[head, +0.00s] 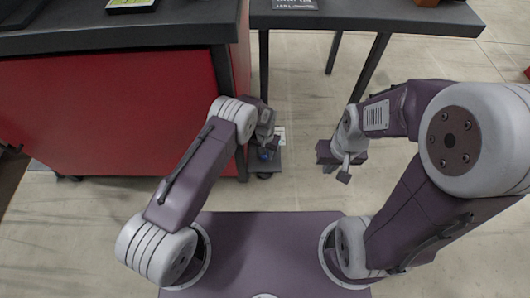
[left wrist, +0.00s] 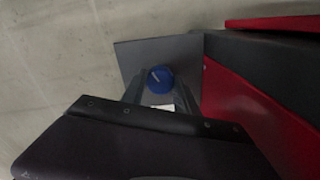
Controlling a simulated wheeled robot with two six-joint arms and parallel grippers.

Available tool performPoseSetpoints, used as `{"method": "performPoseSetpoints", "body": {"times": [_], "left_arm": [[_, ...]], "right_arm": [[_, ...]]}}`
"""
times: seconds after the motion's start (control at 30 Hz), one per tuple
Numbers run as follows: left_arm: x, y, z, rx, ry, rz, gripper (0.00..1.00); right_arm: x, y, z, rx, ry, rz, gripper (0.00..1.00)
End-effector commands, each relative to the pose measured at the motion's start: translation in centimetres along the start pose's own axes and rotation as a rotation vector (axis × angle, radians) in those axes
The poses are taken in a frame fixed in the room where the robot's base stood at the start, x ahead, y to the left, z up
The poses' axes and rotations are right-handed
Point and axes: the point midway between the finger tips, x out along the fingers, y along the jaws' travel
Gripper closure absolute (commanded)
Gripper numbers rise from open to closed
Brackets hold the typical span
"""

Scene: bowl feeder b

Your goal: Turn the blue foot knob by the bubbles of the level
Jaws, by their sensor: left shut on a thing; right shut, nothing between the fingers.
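The blue foot knob (left wrist: 159,79) sits on a grey plate (left wrist: 133,58) in the left wrist view and has a pale line on its face. My left gripper (left wrist: 161,88) is shut on it, with a dark finger on each side. In the head view the knob (head: 264,155) shows as a small blue patch low beside the table leg, under my left gripper (head: 266,149). My right gripper (head: 343,170) is shut and empty, in the open to the right. I cannot make out the level's bubbles in either view.
A red cabinet (head: 110,110) with a dark top stands left of the left gripper; its red side (left wrist: 240,110) is close in the wrist view. A dark table (head: 370,18) on thin legs is behind.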

Motion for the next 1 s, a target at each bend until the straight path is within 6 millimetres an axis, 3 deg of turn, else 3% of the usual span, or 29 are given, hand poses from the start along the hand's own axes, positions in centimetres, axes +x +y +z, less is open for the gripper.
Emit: {"method": "performPoseSetpoints", "body": {"times": [0.3,0.83,0.87,0.93,1.0], "left_arm": [[-0.02,0.0,0.04,-0.123,-0.001,0.0,1.0],[0.01,0.0,0.04,-0.147,-0.001,0.0,1.0],[0.01,0.0,0.04,-0.147,-0.001,0.0,0.59],[0.01,0.0,0.04,-0.147,-0.001,0.0,0.42],[0.01,0.0,0.03,-0.147,-0.001,0.0,0.42]], "right_arm": [[-0.28,-0.01,-0.03,0.0,0.0,0.0,1.0],[-0.3,-0.01,-0.03,0.0,0.0,0.0,1.0],[-0.3,-0.01,-0.03,0.0,0.0,0.0,1.0],[-0.3,-0.01,-0.03,0.0,0.0,0.0,1.0],[-0.3,-0.01,-0.03,0.0,0.0,0.0,1.0]]}}
